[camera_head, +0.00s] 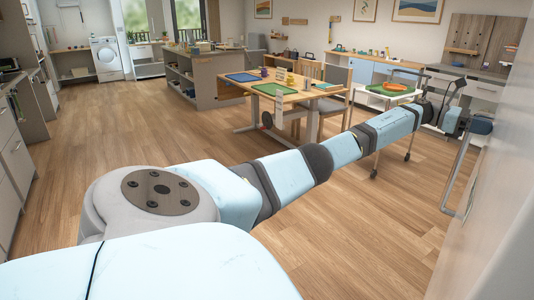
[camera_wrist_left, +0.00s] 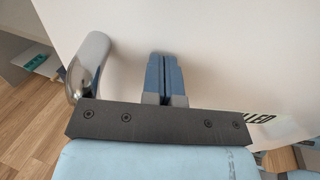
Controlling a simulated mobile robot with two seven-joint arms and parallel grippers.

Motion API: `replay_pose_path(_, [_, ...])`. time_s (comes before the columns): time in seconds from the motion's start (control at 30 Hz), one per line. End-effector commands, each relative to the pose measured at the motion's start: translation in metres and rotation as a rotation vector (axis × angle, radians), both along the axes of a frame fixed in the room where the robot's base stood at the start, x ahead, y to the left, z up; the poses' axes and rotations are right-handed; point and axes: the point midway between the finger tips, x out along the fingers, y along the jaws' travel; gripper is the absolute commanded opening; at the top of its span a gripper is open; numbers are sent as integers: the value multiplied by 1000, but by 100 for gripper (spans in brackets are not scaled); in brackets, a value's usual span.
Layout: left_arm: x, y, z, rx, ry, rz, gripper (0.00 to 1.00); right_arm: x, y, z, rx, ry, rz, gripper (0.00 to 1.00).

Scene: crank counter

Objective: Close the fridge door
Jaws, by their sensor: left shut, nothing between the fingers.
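The fridge door (camera_head: 500,185) is the pale panel at the right edge of the head view, seen at a steep angle. Its long metal handle (camera_head: 459,180) stands out from its face. My left arm stretches across the view, and my left gripper (camera_head: 481,126) is by the door near the handle's upper end. In the left wrist view, the blue fingers (camera_wrist_left: 166,80) are shut and empty, pointing at the white door face (camera_wrist_left: 215,45). The handle (camera_wrist_left: 88,65) is to their left, apart from them. I cannot tell whether the fingertips touch the door. My right gripper is out of view.
A wooden table (camera_head: 308,94) with trays and a chair (camera_head: 336,77) stand beyond my arm. A small white cart (camera_head: 384,96) with a green tray is behind the forearm. Drawers (camera_head: 12,150) line the left edge. The wooden floor (camera_head: 130,130) between is clear.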

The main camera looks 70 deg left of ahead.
Motion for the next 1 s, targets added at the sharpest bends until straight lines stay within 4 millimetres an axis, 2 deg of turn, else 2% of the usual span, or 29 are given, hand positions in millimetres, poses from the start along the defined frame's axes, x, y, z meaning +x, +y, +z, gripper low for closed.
replay_pose_path(0.03, [9,-15,0,-3,-1,-26,0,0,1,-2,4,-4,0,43])
replay_pose_path(0.2, [30,-54,-1,-1,-2,-29,0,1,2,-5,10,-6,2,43])
replay_pose_path(0.5, [58,-116,0,0,-1,-26,0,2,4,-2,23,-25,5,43])
replay_pose_path(0.7, [67,-142,0,0,-1,-25,0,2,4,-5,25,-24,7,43])
replay_pose_path(1.0, [72,-161,1,1,-2,-28,0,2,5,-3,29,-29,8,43])
